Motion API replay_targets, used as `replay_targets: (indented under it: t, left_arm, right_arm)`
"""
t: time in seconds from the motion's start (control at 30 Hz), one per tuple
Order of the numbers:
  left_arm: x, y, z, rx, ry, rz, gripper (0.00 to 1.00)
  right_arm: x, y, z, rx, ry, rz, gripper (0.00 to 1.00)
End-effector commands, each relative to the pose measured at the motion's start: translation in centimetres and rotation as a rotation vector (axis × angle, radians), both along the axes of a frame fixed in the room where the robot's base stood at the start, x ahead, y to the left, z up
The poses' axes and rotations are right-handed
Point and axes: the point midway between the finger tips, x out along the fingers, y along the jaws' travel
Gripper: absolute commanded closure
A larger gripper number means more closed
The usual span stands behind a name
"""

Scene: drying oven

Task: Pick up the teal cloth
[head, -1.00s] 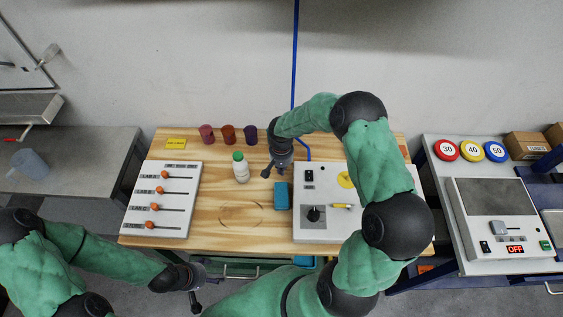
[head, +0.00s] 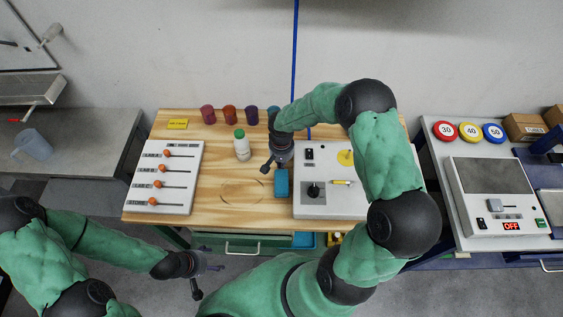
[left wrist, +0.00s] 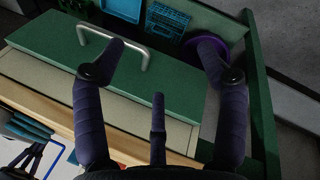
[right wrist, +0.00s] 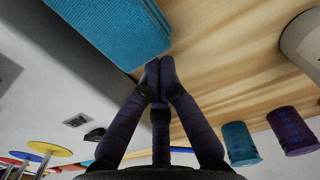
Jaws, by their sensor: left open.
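The teal cloth (head: 281,184) looks like a small folded blue-teal block. It lies on the wooden table against the left edge of the white panel. In the right wrist view the cloth (right wrist: 115,28) is large, at the upper left, with a ribbed face. My right gripper (head: 276,166) is just behind it. In the right wrist view my right gripper (right wrist: 158,68) has its fingertips together, with nothing visible between them, close to the cloth's edge. My left gripper (head: 203,276) is low in front of the table; in the left wrist view (left wrist: 163,58) its fingers are spread and empty.
A green-capped white bottle (head: 242,147) stands left of the cloth. Several cups (head: 229,115) line the table's back. A slider board (head: 165,178) is at left and a white control panel (head: 330,190) at right. My left gripper faces a green drawer (left wrist: 120,80) with a handle.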

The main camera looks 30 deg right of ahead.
Motion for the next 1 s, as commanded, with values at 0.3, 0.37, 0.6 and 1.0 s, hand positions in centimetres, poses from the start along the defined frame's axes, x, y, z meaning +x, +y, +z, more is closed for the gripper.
replay_targets:
  t: [0.3, 0.37, 0.6, 1.0]
  left_arm:
    - [0.1, 0.0, -1.1, 0.000, -0.002, 0.000, 0.27]
    - [0.1, 0.0, -1.3, 0.000, -0.002, 0.000, 0.27]
    - [0.1, 0.0, -2.6, 0.000, -0.001, 0.000, 0.27]
    - [0.1, 0.0, -3.6, 0.000, -0.001, -0.001, 0.27]
  right_arm:
    - [-3.6, 2.2, -0.1, 0.000, -0.001, 0.002, 1.00]
    - [-4.4, 2.8, -0.1, 0.000, -0.001, 0.002, 1.00]
    - [-8.1, 5.0, -0.2, 0.001, -0.001, 0.002, 1.00]
    - [-11.6, 7.1, -0.1, 0.000, 0.000, 0.001, 1.00]
